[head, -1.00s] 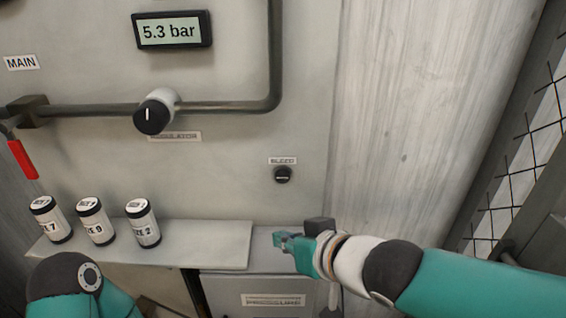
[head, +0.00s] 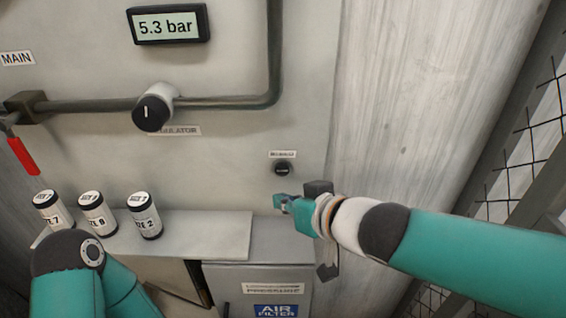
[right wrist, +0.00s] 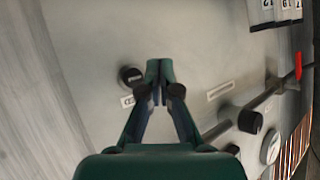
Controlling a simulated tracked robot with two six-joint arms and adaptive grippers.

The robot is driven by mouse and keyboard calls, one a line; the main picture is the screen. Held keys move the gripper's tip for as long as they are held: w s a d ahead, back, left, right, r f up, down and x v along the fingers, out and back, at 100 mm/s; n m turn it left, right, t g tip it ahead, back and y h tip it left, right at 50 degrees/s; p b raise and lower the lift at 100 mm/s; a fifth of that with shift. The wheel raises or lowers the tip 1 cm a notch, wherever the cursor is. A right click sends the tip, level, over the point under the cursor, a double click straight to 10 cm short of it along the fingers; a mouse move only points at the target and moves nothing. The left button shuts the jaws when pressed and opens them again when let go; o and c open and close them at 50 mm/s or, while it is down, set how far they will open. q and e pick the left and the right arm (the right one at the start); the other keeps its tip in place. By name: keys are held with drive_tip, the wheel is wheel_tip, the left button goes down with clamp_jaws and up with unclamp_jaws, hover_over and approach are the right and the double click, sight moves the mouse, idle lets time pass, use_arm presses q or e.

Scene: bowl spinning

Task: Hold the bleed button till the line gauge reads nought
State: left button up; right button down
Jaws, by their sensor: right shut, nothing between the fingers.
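The bleed button (head: 283,170) is a small round dark button on the grey panel, under a small white label (head: 282,154). It also shows in the right wrist view (right wrist: 130,76), left of my fingertips. The line gauge (head: 168,25) at the top reads 5.3 bar. My right gripper (head: 280,202) is shut and empty, a little below the button and apart from it in the head view. Its closed fingers show in the right wrist view (right wrist: 160,72). My left arm shows at the bottom left, but its gripper is not in view.
A regulator knob (head: 153,112) sits on the pipe (head: 230,103). A red-handled lever (head: 23,156) is at the left. Several labelled canisters (head: 97,213) stand on a shelf (head: 205,229). A mesh screen (head: 545,135) is at the far right.

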sight(277, 175)
drive_tip(key=shift+w+p, duration=1.4)
drive_tip(key=shift+w, duration=1.15)
drive_tip(key=shift+w+p, duration=0.4)
drive_tip(key=shift+p, duration=0.1)
drive_tip(key=shift+w+r+p, duration=0.15)
drive_tip(key=shift+w+p, duration=0.3)
drive_tip(key=shift+w, duration=0.05)
idle(1.1)
